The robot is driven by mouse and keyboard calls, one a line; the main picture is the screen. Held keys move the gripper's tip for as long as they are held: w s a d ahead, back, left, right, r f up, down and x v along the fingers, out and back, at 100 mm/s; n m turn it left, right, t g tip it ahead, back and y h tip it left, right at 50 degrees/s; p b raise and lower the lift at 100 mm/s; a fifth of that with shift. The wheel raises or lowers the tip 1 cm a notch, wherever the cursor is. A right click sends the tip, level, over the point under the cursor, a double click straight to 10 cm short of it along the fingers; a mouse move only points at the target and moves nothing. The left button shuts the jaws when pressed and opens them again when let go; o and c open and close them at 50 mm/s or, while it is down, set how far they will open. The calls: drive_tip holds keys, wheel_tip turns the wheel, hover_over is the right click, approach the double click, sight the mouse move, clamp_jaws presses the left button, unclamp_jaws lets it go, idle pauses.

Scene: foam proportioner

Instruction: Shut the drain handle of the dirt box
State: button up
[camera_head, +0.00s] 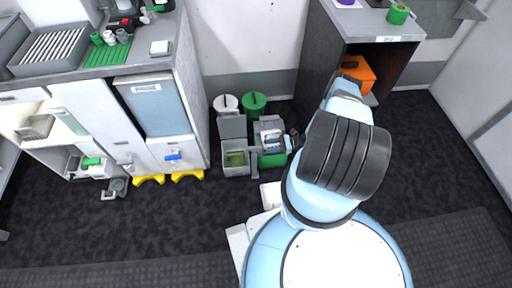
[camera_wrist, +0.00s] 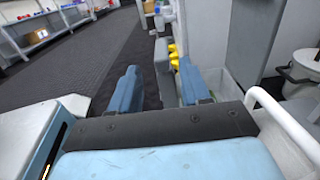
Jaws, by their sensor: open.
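The foam proportioner unit stands on the floor in the middle of the head view. It has a light grey open box (camera_head: 236,170) with green inside, probably the dirt box. In the wrist view a pale open bin (camera_wrist: 228,88), probably the same box, lies just beyond and right of my gripper (camera_wrist: 159,67). I cannot make out the drain handle.
A white-lidded container (camera_head: 226,103) and a green-lidded container (camera_head: 254,103) stand behind the unit. A white rail (camera_wrist: 285,118) runs close on the wrist view's right. Yellow feet (camera_head: 150,180) stick out under the left cabinet (camera_head: 160,105). Dark floor lies open in front.

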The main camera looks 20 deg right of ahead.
sight(254, 147)
drive_tip(key=x, duration=0.8)
drive_tip(key=shift+a, duration=0.35)
